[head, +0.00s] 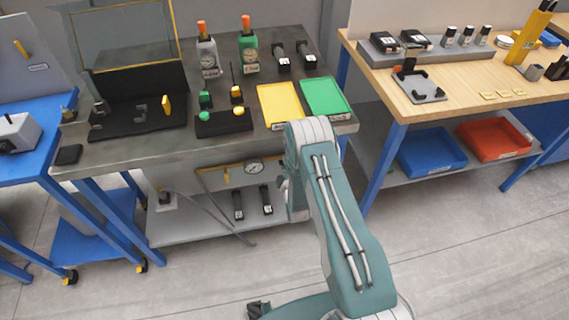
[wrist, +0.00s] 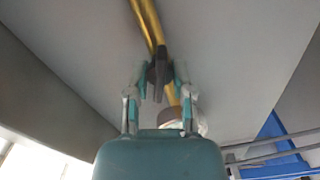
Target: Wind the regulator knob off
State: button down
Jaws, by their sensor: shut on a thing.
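The regulator knob (wrist: 158,78) is a dark, lobed knob in front of the brass pipe in the wrist view. My gripper (wrist: 160,80) has its two fingers closed on it, one on each side. In the head view the knob and my fingertips are hidden behind my arm. The brass pipe (wrist: 146,20) runs under the grey bench. A round, white-faced gauge (head: 253,167) on this pipe shows in the head view.
The grey bench top (head: 150,151) is just above my gripper. Its lower shelf (head: 185,232) holds two black items and a grey hose. A wooden-topped bench (head: 460,82) stands to the right. The floor in front is clear.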

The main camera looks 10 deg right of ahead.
jog(key=shift+s+a+f, duration=0.1)
jog(key=shift+a+f, duration=0.05)
jog(key=shift+f, duration=0.05)
dwell(0.3)
jog(key=shift+c, duration=2.4)
grip_release()
jog(key=shift+a, duration=0.1)
jog(key=shift+r, duration=0.1)
jog(key=s, duration=1.2)
jog(key=shift+o, duration=0.3)
jog(key=shift+w, duration=0.1)
